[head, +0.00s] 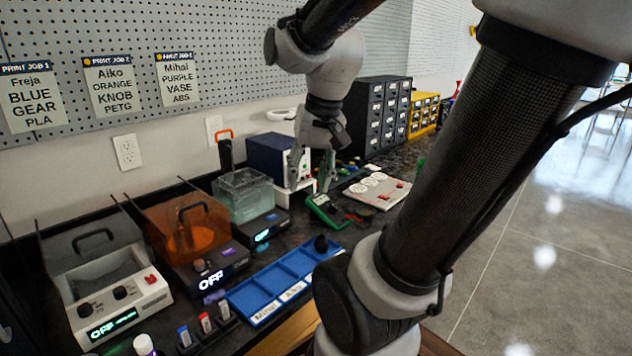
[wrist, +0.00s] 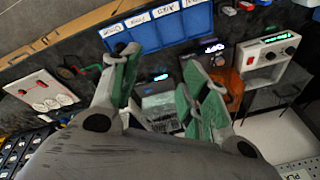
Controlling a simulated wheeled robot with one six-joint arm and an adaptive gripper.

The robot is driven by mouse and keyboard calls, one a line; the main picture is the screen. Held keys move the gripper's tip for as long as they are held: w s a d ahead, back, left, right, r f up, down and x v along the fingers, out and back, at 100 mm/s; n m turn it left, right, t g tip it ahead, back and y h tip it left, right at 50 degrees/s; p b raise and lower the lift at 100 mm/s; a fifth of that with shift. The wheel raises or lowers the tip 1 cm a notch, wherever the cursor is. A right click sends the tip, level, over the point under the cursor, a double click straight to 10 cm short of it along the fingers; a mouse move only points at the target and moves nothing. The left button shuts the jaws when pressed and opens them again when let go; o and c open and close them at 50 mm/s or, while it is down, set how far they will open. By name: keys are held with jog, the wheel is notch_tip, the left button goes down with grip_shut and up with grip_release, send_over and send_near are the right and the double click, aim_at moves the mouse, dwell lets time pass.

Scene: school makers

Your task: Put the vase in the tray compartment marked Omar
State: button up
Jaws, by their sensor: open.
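My gripper (head: 311,172) is open and empty above the bench, behind the green device; its green-padded fingers show wide apart in the wrist view (wrist: 162,82). The blue compartment tray (head: 262,283) lies in front of it, with Mihai and Aiko labels readable and its right end behind my arm. In the wrist view the tray (wrist: 172,25) shows at the top; its leftmost label (wrist: 113,30) seems to read Omar. A dark rounded object (head: 320,243) stands at the tray's far right end, in or beside it. A small purple object (head: 213,297) lies beside the left end. I cannot tell which is the vase.
An OFF-marked grey machine (head: 110,290), an orange-covered machine (head: 190,240) and a clear tank (head: 243,193) line the wall. Small coloured sticks (head: 205,322) stand in front of the machines.

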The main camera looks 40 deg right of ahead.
jog(key=s+n, duration=0.1)
jog(key=s+a+n+t, duration=0.1)
jog(key=s+n, duration=0.1)
jog(key=s+a+r+n, duration=0.1)
jog(key=s+n, duration=0.1)
jog(key=shift+a+r, duration=0.1)
jog(key=shift+a, duration=0.05)
jog(key=shift+c, duration=0.3)
